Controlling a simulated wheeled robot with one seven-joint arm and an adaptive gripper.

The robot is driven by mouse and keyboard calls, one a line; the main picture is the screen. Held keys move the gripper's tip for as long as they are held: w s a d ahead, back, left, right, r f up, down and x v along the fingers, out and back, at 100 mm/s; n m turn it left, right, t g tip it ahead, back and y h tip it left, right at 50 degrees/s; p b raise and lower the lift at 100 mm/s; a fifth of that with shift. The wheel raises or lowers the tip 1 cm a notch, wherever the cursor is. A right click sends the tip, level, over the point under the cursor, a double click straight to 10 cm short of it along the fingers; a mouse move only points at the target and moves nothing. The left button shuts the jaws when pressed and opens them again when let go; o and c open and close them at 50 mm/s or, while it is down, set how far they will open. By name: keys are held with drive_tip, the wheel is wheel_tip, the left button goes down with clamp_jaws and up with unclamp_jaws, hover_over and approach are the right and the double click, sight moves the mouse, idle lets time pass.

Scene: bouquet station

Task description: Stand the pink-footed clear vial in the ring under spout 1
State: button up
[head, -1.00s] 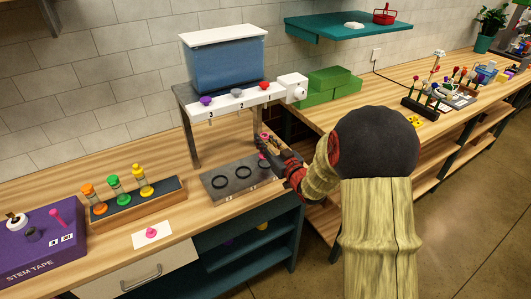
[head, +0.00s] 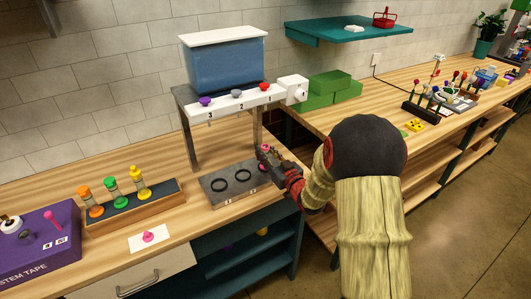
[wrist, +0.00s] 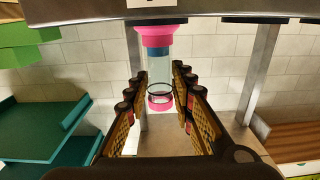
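The clear vial (wrist: 160,68) shows in the wrist view, which is upside down. Its pink foot (wrist: 158,35) is against the dark base at spout 1's place; the ring there is not clear, so I cannot tell how the foot sits in it. The vial looks upright, with a pink rim at its other end. My gripper (wrist: 159,80) is open, its fingers either side of the vial with gaps visible. In the head view my gripper (head: 262,156) is at the base's right end and hides most of the vial. Spout 1 (head: 264,87) is red, above it.
The grey base (head: 225,198) has two empty dark rings to the left, under the purple and grey spouts. The stand's right post (head: 257,130) is close behind my gripper. A vial rack (head: 135,205) and a white card (head: 150,238) with a pink piece are at left.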

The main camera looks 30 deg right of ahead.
drive_tip(key=o, duration=0.3)
drive_tip(key=shift+o, duration=0.2)
drive_tip(key=shift+r, duration=0.2)
drive_tip(key=shift+s+p, duration=0.25)
drive_tip(key=shift+p, duration=0.05)
drive_tip(key=s+p, duration=0.2)
drive_tip(key=s, duration=0.9)
drive_tip(key=s+a+r+g+h, duration=0.35)
drive_tip(key=a+r+g, duration=0.2)
drive_tip(key=r, duration=0.25)
drive_tip(key=s+a+r+g+y, duration=0.1)
drive_tip(key=s+a+g, duration=0.1)
drive_tip(key=s+a, duration=0.2)
drive_tip(key=s+a+r+g+y, duration=0.1)
drive_tip(key=s+a, duration=0.4)
drive_tip(key=s, duration=0.6)
drive_tip(key=s+a+g+y, duration=0.1)
drive_tip(key=s+a+g, duration=0.3)
drive_tip(key=s, duration=0.4)
drive_tip(key=shift+a+r, duration=0.4)
drive_tip(key=shift+a, duration=0.05)
